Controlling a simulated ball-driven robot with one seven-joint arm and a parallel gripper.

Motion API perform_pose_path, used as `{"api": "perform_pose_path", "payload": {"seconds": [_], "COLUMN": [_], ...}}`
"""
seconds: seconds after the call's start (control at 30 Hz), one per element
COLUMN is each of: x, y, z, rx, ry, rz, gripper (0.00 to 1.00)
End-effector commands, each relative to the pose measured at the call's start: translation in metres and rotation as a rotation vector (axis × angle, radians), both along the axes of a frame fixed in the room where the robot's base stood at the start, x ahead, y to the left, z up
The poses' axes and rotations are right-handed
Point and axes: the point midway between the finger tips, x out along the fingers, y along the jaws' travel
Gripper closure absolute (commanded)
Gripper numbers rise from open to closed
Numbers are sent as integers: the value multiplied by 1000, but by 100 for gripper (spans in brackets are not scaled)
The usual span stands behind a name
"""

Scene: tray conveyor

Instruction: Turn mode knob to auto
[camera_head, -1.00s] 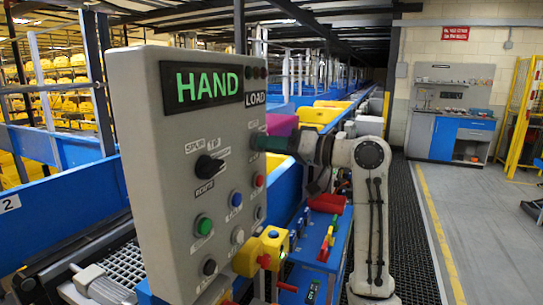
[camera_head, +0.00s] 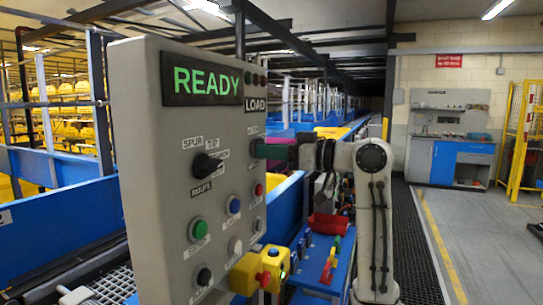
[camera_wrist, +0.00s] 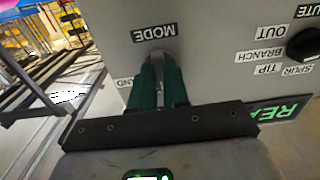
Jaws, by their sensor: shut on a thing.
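The grey control panel (camera_head: 150,190) stands close in front of me and its display (camera_head: 205,80) reads READY in green. My gripper (camera_head: 256,151), with dark green fingers, reaches the panel's right part from the right. In the wrist view, my gripper (camera_wrist: 158,62) is shut at the spot beside the MODE label (camera_wrist: 154,33). The mode knob is mostly hidden between the fingertips, so its pointing direction cannot be told. A partly covered label ending in "AND" (camera_wrist: 125,82) shows left of the fingers in that view.
A black selector knob (camera_head: 207,165) with SPUR, TIP and ROUTE labels sits on the panel's left. Several push buttons (camera_head: 200,229) lie below. A yellow box with a red button (camera_head: 262,277) juts out at the lower right. A blue bench (camera_head: 315,262) stands behind it.

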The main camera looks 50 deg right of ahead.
Motion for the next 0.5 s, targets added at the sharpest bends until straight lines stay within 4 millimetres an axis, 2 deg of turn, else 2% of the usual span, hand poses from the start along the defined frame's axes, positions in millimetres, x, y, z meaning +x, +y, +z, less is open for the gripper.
{"api": "perform_pose_path", "payload": {"seconds": [0.4, 0.43, 0.5], "x": [0, 0, 0], "y": [-1, -1, -1], "z": [-2, -2, -1], "rx": [-8, -8, -8], "ry": [1, 1, 1], "rz": [-1, -1, -1], "gripper": [100, 82, 76]}}
